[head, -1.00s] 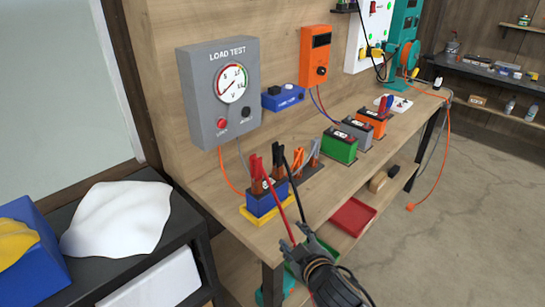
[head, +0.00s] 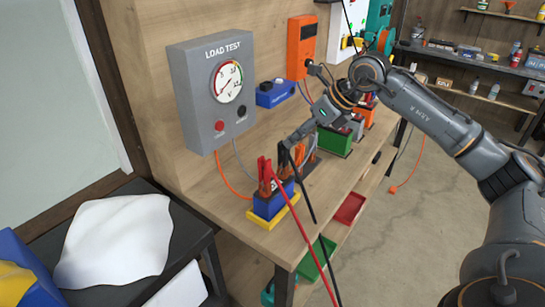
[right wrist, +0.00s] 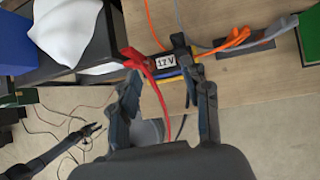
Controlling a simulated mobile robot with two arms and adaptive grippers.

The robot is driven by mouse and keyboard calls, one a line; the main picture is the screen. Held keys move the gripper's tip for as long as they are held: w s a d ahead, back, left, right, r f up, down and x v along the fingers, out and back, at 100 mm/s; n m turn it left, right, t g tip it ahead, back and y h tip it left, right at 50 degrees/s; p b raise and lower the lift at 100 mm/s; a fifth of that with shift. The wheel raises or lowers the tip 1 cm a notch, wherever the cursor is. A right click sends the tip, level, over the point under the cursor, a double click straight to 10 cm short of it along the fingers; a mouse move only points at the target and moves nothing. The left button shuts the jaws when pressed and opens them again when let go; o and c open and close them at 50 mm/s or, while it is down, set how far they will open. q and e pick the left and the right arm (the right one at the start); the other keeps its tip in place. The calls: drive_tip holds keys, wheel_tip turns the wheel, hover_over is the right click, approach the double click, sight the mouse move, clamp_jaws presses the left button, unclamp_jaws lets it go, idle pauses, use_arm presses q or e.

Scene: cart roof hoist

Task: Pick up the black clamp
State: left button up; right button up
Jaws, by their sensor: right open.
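The black clamp (head: 283,158) stands upright on the blue 12 V battery (head: 270,204), beside the red clamp (head: 264,172). A black cable runs down from it. In the right wrist view the black clamp (right wrist: 179,42) lies ahead of my right gripper (right wrist: 166,76), whose two fingers are spread apart with nothing held between them. In the head view my right gripper (head: 290,143) reaches in from the right, close to the black clamp's top; contact cannot be told. My left gripper (right wrist: 92,130) seems to show at the lower left of the right wrist view, its jaws unclear.
The load tester (head: 205,100) stands behind the battery. Orange clamps and a green battery (head: 334,142) stand farther along the bench. The red cable (head: 300,220) hangs over the bench's front edge. A dark cart with a white cloth (head: 115,235) is at the left.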

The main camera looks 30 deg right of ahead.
sight(288, 152)
drive_tip(key=shift+g+h, duration=0.3)
drive_tip(key=shift+h, duration=0.3)
drive_tip(key=w+f, duration=0.1)
drive_tip(key=f, duration=0.1)
drive_tip(key=w+d+f+p, duration=0.1)
drive_tip(key=f, duration=0.1)
drive_tip(key=w+f+p, duration=0.1)
drive_tip(key=f, duration=0.1)
drive_tip(key=shift+w+d, duration=0.15)
drive_tip(key=shift+d, duration=0.15)
drive_tip(key=shift+w+a+f, duration=0.2)
drive_tip(key=shift+w+f, duration=0.05)
drive_tip(key=shift+f, duration=0.2)
drive_tip(key=p+x, duration=0.2)
drive_tip(key=x, duration=0.2)
drive_tip(key=shift+w+a+f+p, duration=0.1)
drive_tip(key=shift+w+a+p, duration=0.05)
drive_tip(key=shift+w+p, duration=0.15)
drive_tip(key=shift+f, duration=0.25)
use_arm(q)
drive_tip(key=r, duration=0.4)
drive_tip(key=shift+s+d+r, duration=0.1)
drive_tip(key=shift+d+r, duration=0.1)
drive_tip(key=shift+r, duration=0.1)
use_arm(e)
clamp_jaws()
drive_tip(key=shift+r, duration=0.1)
